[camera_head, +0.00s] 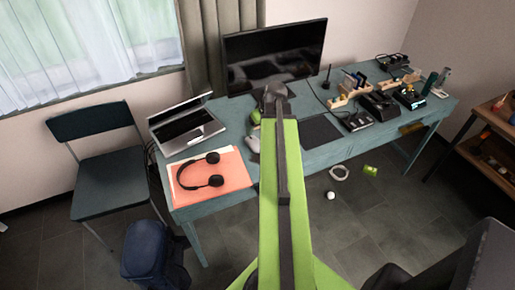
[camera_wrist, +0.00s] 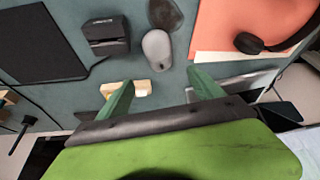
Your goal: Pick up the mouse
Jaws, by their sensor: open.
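The mouse (camera_wrist: 157,49) is a smooth grey oval lying on the blue-green table top in the wrist view. My gripper (camera_wrist: 160,78) shows there with its two green fingers spread apart and nothing held between them. The mouse lies just beyond the fingertips, roughly in line with the gap, and appears apart from them.
A dark rounded object (camera_wrist: 165,14) and a black box (camera_wrist: 107,36) lie close to the mouse. A pale wooden piece (camera_wrist: 141,89) shows between the fingers. Headphones (camera_head: 215,181), a laptop (camera_head: 186,127) and a monitor (camera_head: 275,54) stand around. A black pad (camera_head: 321,131) lies right of my arm.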

